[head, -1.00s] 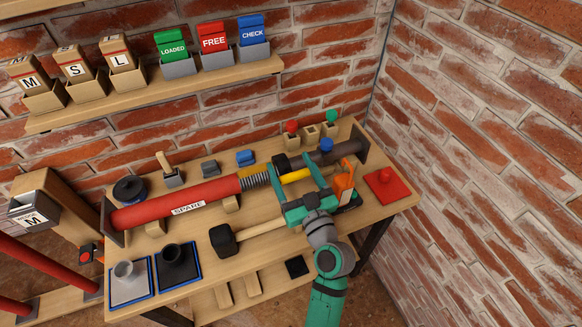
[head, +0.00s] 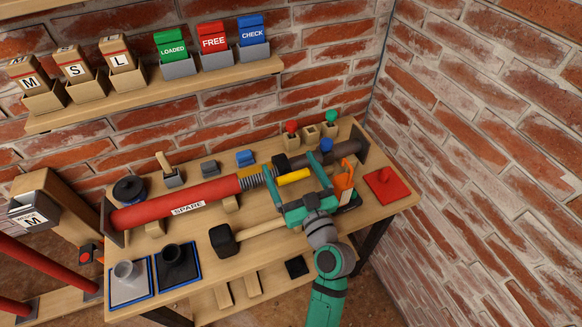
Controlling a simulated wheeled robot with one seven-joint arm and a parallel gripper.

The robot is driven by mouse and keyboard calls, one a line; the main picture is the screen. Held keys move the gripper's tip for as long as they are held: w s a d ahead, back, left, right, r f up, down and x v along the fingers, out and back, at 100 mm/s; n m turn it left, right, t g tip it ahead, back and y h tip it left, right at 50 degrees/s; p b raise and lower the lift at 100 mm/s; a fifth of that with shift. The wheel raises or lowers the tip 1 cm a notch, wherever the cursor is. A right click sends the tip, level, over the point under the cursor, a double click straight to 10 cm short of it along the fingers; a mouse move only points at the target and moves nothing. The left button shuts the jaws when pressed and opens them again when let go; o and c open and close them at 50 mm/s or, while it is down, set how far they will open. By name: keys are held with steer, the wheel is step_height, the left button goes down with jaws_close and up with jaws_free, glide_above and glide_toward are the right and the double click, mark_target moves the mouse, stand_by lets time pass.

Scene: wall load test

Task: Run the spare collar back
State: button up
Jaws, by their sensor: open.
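The spare prop lies along the bench, with its red tube (head: 170,206) labelled SPARE at the left. A grey threaded section (head: 251,182) and a dark tube (head: 343,150) continue to the right. A yellow bar (head: 294,177) shows at the prop between my gripper's fingers; it may be the collar's handle. The collar itself is partly hidden and I cannot tell its outline. My green gripper (head: 290,163) is open over the prop, one finger on each side of the yellow bar, with gaps showing.
A black-headed mallet (head: 222,240) lies in front of the prop. An orange tool (head: 345,178) stands close right of my gripper, near a red plate (head: 385,186). Small blocks and red and green knobs line the bench's back. A brick wall (head: 480,180) borders the right.

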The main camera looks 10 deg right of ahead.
steer(key=s+d+f, duration=0.1)
steer(key=s, duration=0.9)
steer(key=shift+s+d, duration=0.25)
steer(key=shift+d, duration=0.1)
steer(key=shift+f, duration=0.1)
steer(key=shift+c, duration=0.3)
